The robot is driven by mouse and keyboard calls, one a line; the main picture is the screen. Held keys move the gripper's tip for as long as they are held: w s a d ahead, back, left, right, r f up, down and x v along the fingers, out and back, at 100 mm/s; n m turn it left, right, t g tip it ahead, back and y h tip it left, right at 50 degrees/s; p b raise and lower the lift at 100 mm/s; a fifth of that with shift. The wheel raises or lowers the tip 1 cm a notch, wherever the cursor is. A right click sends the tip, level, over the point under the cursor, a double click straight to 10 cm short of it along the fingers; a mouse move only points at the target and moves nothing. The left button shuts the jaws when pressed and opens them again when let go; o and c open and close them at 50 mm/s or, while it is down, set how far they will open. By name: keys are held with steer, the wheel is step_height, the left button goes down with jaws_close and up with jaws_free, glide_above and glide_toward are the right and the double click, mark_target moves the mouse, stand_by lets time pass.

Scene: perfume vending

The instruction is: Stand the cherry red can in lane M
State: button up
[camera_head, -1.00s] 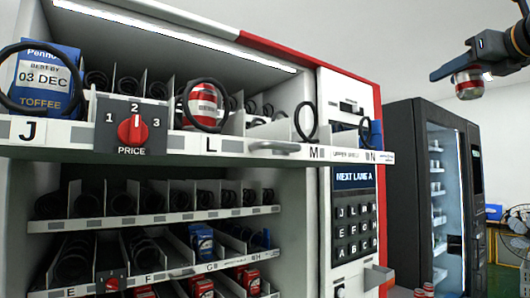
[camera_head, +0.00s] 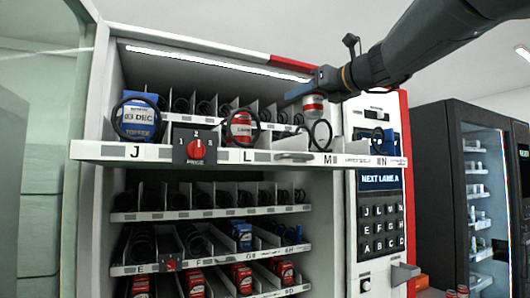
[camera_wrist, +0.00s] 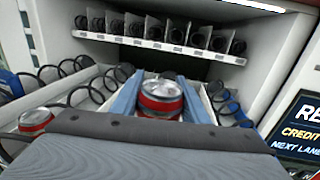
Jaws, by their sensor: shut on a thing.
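The red can with a silver top hangs in my gripper (camera_head: 313,95) above the pulled-out upper shelf, near lane M, in the head view. In the wrist view the can (camera_wrist: 161,97) sits upright between the two blue fingers of my gripper (camera_wrist: 160,95), which are shut on it. The lane M label (camera_head: 327,160) is on the shelf's front strip, below the can and slightly to its right. A black coil ring (camera_head: 320,135) stands at the front of lane M. The can's lower part is partly hidden in the wrist view.
Another red can (camera_head: 241,127) stands in lane L and a blue toffee box (camera_head: 138,120) in lane J. A red price knob (camera_head: 197,148) juts from the shelf front. A keypad panel (camera_head: 380,222) is to the right. A blue item stands in lane N.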

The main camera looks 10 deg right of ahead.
step_height(320, 180, down, 9)
steer(key=shift+a+f+p, duration=0.1)
steer(key=shift+f+p, duration=0.05)
steer(key=shift+p, duration=0.15)
